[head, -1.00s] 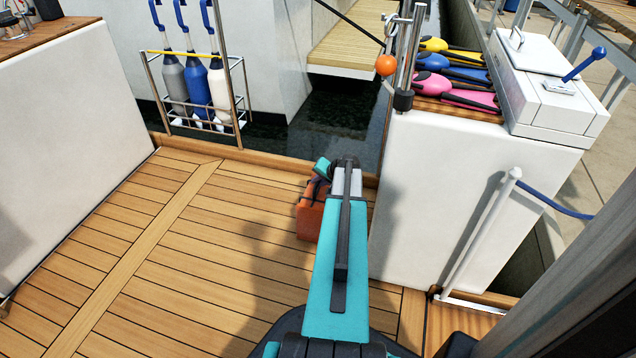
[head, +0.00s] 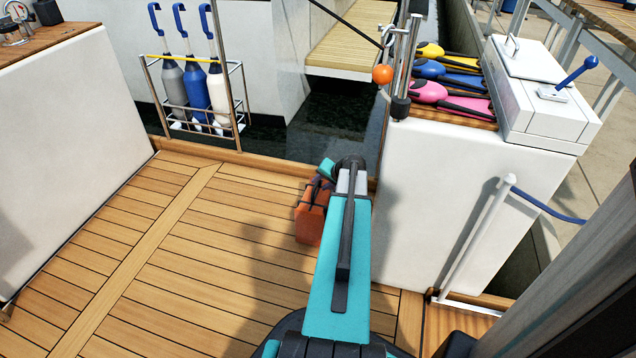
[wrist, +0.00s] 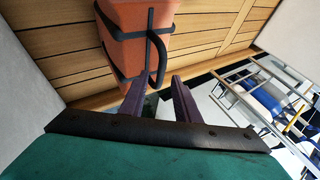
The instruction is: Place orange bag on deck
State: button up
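The orange bag (head: 310,221) has black straps and a dark handle. In the head view it is left of my teal arm's far end, near the deck's back edge, slightly tilted. In the wrist view the orange bag (wrist: 138,20) is at the top, its handle loop reaching down between the dark purple fingers of my gripper (wrist: 160,80). The wooden deck (head: 130,235) lies below the bag. I cannot tell how far the bag's bottom is from the deck.
A rack of fenders (head: 200,95) stands at the back left. Dark water (head: 320,120) lies beyond the deck edge. Planks at front left are clear.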

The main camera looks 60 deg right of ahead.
jog(key=shift+p+v, duration=0.4)
jog(key=shift+v, duration=1)
